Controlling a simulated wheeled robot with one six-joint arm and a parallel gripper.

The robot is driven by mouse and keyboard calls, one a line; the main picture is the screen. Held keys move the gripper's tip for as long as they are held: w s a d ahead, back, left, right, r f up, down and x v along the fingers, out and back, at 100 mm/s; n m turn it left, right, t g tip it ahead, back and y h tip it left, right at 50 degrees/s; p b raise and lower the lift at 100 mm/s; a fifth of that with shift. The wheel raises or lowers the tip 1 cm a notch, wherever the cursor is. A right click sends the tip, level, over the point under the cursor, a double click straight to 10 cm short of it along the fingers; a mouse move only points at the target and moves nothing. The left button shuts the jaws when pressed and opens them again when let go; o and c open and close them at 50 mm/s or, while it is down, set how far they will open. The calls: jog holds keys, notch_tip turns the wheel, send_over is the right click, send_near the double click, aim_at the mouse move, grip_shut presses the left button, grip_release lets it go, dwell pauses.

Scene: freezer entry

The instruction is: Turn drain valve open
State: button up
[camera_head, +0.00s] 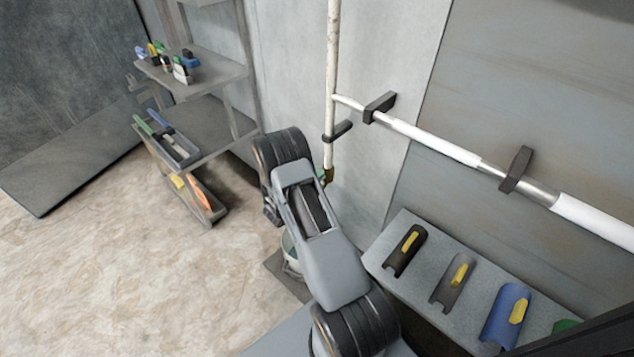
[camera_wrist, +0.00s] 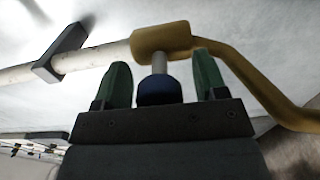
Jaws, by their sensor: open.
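The drain valve's brass body (camera_wrist: 160,40) is close up in the wrist view, on the white pipe (camera_wrist: 98,58). A curved brass spout (camera_wrist: 262,88) runs off to the right. A grey stem (camera_wrist: 159,63) leads from the body to a dark blue knob (camera_wrist: 159,90). My gripper (camera_wrist: 162,70) is open, with one green finger on each side of the stem and knob. Gaps show between fingers and stem. In the head view, the brass fitting (camera_head: 328,175) shows at the foot of the upright pipe (camera_head: 333,60); my arm hides most of the gripper and knob.
A side pipe (camera_head: 430,139) with dark brackets runs right along the wall. Below it, a ledge (camera_head: 400,283) holds several curved covers with yellow handles. A shelf rack (camera_head: 205,80) stands at the left. A pale bucket (camera_head: 291,252), partly hidden, sits beside my arm. Floor at left is clear.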

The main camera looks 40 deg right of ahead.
jog(key=shift+a, duration=0.15)
jog(key=s+a+p, duration=0.2)
jog(key=a, duration=1.1)
jog(key=shift+s+a, duration=0.2)
jog(key=shift+s, duration=0.05)
